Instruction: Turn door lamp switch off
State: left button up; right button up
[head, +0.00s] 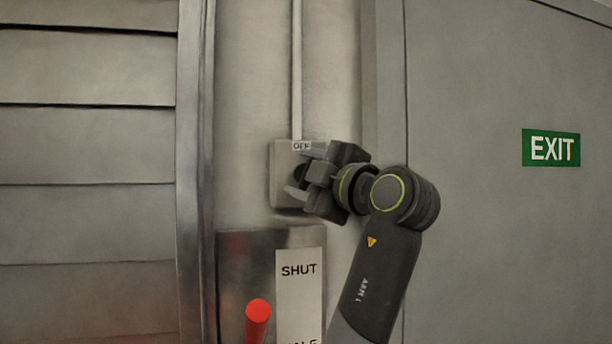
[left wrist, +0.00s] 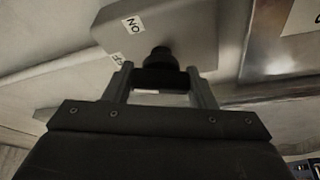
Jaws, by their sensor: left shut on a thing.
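The door lamp switch is a grey box (head: 281,185) on the wall, with an OFF label (head: 301,146) at its top edge. In the left wrist view the box (left wrist: 180,25) shows an ON label (left wrist: 133,25) and part of another label by the finger. A black rotary knob (left wrist: 160,57) stands out from its face. My left gripper (head: 296,171) is at the box, with its fingers on either side of the knob, shut on it. In the head view the gripper mostly hides the knob, and its pointer position cannot be told. My right gripper is not in view.
A conduit (head: 297,70) runs up from the box. Below is a metal panel (head: 243,265) with a SHUT plate (head: 299,290) and a red-ended handle (head: 257,311). Slatted louvres (head: 85,145) are at left, and a grey door (head: 480,220) with an EXIT sign (head: 551,148) at right.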

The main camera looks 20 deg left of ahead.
pick_arm(q)
jog(key=shift+n+g+h+p, duration=0.2)
jog(key=shift+n+g+h, duration=0.15)
jog(key=shift+n, duration=0.8)
jog(key=shift+n+g+h+p, duration=0.2)
jog(key=shift+n+g, duration=0.25)
jog(key=shift+n, duration=0.7)
jog(key=shift+f, duration=0.15)
jog(key=o, duration=1)
jog(key=b+v, duration=0.6)
jog(key=v, duration=1.1)
jog(key=shift+s+d, duration=0.1)
jog(key=shift+s, duration=0.1)
